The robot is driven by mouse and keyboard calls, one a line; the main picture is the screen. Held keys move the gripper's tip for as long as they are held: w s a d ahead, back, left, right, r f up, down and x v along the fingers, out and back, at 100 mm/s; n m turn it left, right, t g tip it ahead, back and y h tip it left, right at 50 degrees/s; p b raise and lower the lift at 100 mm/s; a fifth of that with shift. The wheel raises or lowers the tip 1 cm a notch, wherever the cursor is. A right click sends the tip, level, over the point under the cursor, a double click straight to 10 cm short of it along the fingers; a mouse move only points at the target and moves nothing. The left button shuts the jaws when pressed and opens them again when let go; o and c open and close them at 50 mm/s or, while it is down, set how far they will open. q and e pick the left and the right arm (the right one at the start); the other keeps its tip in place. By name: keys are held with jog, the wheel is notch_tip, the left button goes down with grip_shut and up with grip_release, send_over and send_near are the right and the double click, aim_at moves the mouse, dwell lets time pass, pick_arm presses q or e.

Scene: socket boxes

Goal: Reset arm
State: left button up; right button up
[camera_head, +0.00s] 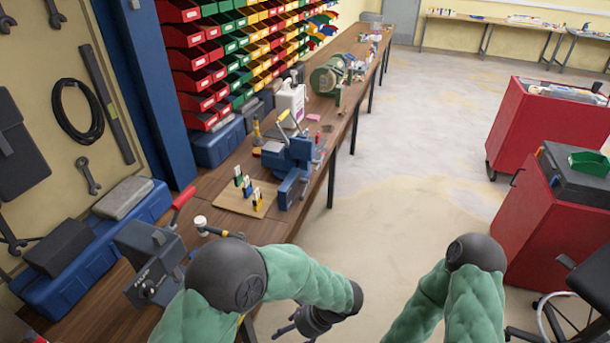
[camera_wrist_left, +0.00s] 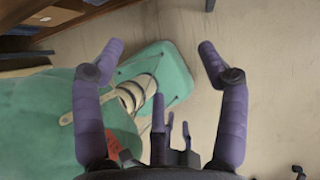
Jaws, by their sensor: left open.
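My left gripper (camera_head: 298,326) is low in the head view, beside the workbench's front edge and over the floor. In the left wrist view my left gripper (camera_wrist_left: 160,48) has its two purple fingers spread wide, with nothing between them but floor and part of my own green body behind. My left arm's green sleeve and dark elbow cover part of the near bench. My right arm comes in at the bottom right of the head view, bent over the floor. Its gripper is out of view.
The wooden workbench (camera_head: 218,224) runs along the left. It bears a blue vise (camera_head: 293,160), a light wooden board (camera_head: 262,201) with several small upright pieces, and a grey device (camera_head: 150,262). Red cabinets (camera_head: 545,222) stand at the right. The floor between is clear.

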pick_arm(q)
jog(key=s+f+n+g+h, duration=0.4)
jog(key=s+f+n+h, duration=0.6)
jog(key=f, duration=0.4)
jog(key=a+f+n+t+b, duration=0.1)
jog(key=a+f+n+t, duration=0.3)
jog(key=n, duration=0.7)
jog(key=shift+a+f+n+h, duration=0.3)
jog(key=shift+a+n, duration=0.1)
jog(key=shift+a, duration=0.8)
jog(key=shift+w, duration=0.1)
